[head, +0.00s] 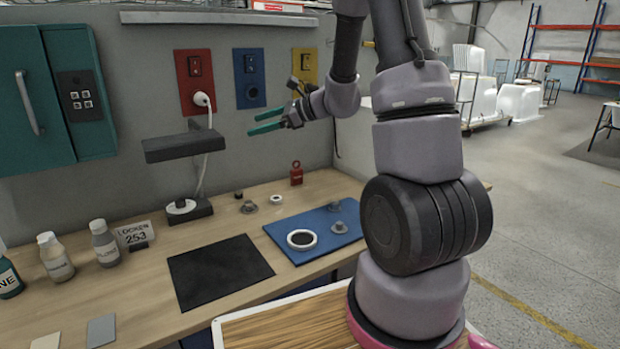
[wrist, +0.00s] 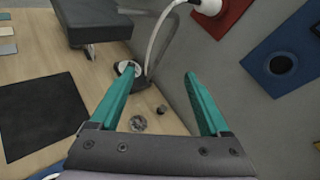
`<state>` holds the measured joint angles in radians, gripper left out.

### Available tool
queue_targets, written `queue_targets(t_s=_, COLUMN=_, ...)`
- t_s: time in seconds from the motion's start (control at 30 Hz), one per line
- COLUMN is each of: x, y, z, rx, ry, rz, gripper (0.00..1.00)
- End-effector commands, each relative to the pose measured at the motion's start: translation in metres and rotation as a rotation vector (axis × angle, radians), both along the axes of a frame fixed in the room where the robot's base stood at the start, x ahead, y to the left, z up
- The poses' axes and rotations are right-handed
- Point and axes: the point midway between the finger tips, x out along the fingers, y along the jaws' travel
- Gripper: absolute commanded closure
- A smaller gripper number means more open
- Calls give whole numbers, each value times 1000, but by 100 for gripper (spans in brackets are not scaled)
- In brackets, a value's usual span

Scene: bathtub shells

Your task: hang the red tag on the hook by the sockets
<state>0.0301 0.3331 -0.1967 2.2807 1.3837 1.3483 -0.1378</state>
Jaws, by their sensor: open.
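A small red tag (head: 297,173) with a ringed top stands on the wooden bench near the wall, below the yellow socket; I do not see it in the wrist view. My gripper (head: 266,122) is open and empty, held in front of the wall below the blue socket, above and left of the tag. Its two teal fingers also show apart in the wrist view (wrist: 160,72). The red socket (head: 194,80) has a white plug in it. The blue socket (head: 249,78) is empty. The yellow socket (head: 304,68) is partly covered by my arm. I cannot make out a hook.
A dark lamp (head: 185,146) with a white cord stands left of my gripper. A blue mat (head: 285,232) holds a white ring and small grey parts. A black mat (head: 220,270), bottles (head: 104,242) and a sign (head: 134,235) are further left.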

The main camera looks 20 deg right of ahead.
Motion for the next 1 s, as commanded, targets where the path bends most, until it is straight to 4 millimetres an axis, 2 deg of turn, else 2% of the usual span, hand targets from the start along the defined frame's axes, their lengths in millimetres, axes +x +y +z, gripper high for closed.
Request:
queue_targets(t_s=0.03, x=21, y=-14, z=-27, rx=56, ry=45, rz=-89, gripper=20)
queue_targets(t_s=0.1, x=48, y=-37, z=-58, rx=126, ry=85, rz=-218, gripper=20)
queue_targets(t_s=0.2, x=78, y=-75, z=-106, rx=202, ry=124, rz=-405, gripper=20)
queue_targets(t_s=0.3, x=95, y=-114, z=-153, rx=250, ry=147, rz=-574, gripper=20)
queue_targets(t_s=0.4, x=102, y=-147, z=-190, rx=273, ry=154, rz=-708, gripper=20)
queue_targets(t_s=0.5, x=103, y=-170, z=-216, rx=283, ry=153, rz=-800, gripper=20)
queue_targets(t_s=0.67, x=104, y=-187, z=-233, rx=286, ry=148, rz=-863, gripper=20)
queue_targets(t_s=0.83, x=117, y=-185, z=-238, rx=286, ry=147, rz=-866, gripper=20)
queue_targets(t_s=1.0, x=139, y=-180, z=-244, rx=287, ry=147, rz=-864, gripper=20)
